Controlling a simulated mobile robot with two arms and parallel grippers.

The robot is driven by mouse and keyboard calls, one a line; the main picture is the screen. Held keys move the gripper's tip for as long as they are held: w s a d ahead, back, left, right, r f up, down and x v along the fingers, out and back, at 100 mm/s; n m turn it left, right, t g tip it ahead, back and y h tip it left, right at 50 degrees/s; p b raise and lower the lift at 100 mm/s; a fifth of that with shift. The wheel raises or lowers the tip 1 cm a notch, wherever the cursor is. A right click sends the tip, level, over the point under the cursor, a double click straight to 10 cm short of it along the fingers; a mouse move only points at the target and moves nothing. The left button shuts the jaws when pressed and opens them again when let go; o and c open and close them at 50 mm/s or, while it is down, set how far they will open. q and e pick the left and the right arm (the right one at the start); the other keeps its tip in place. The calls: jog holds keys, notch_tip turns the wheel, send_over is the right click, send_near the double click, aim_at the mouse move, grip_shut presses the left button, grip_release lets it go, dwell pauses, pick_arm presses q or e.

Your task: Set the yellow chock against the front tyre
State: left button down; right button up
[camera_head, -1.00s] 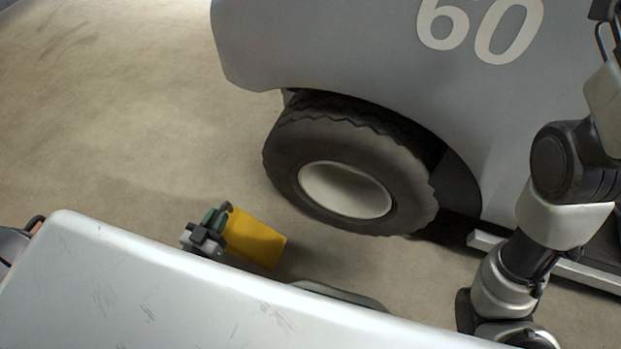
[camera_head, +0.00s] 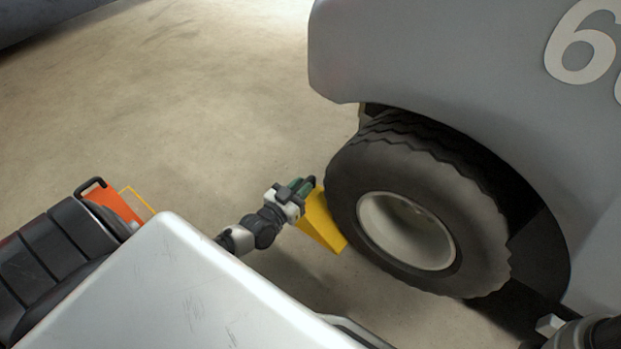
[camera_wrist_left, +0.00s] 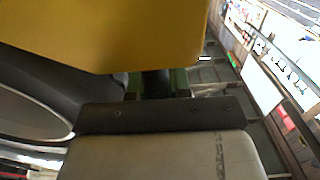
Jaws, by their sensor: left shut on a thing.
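The yellow chock (camera_head: 322,222) is in the head view, just left of the front tyre (camera_head: 365,165), low by its tread. In this view its right side meets the tyre's edge; whether it touches the tyre or the floor I cannot tell. My left gripper (camera_head: 304,190) is shut on the chock from its left side. In the left wrist view the chock (camera_wrist_left: 110,30) fills the upper left, with the dark tyre (camera_wrist_left: 40,85) and its pale rim behind and below it. My right gripper is not in view.
The grey cart body (camera_head: 430,60) with white numerals overhangs the tyre. An orange thing (camera_head: 115,203) with a yellow outline beside it is at the left. Bare concrete floor (camera_head: 200,110) lies open left of the tyre.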

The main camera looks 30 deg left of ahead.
aim_at(311, 177)
pick_arm(q)
jog(key=shift+w+d+b, duration=0.15)
jog(key=shift+w+b, duration=1)
jog(key=shift+w, duration=0.95)
jog(key=shift+s+f+b, duration=0.1)
jog(key=shift+f+b, duration=0.6)
jog(key=shift+b, duration=0.1)
jog(key=c, duration=1.1)
grip_release()
jog(key=shift+o, duration=0.2)
jog(key=shift+s, duration=0.1)
